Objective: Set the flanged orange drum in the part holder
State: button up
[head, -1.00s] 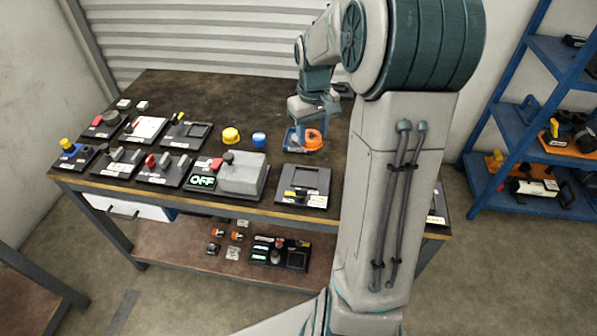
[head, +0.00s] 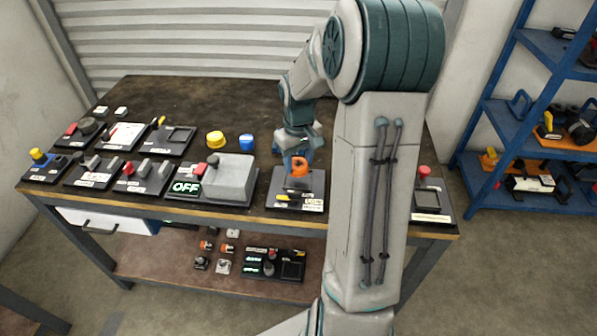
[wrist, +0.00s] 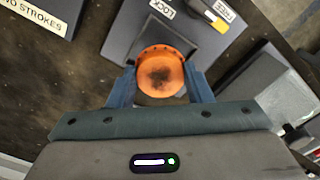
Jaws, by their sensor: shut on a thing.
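The flanged orange drum (wrist: 160,74) is between the two blue fingers of my gripper (wrist: 161,88) in the wrist view, its round face with a dark smudge toward the camera. In the head view the drum (head: 299,168) is over the back part of a dark grey holder plate (head: 283,188) with a square recess. The plate (wrist: 123,37) also shows under the drum in the wrist view. My gripper (head: 297,160) is shut on the drum. Whether the drum touches the recess floor or hangs just above it, I cannot tell.
A grey box with an OFF sign (head: 228,180) stands left of the plate. A yellow cap (head: 215,139) and a blue cap (head: 247,142) sit behind it. Another dark plate with a red knob (head: 427,203) is at the right, beyond my arm.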

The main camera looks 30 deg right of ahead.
aim_at(299, 164)
jog(key=shift+f, duration=1.85)
jog(key=shift+f+b, duration=0.25)
jog(key=shift+b, duration=0.05)
jog(key=o, duration=1)
jog(key=shift+r, duration=0.1)
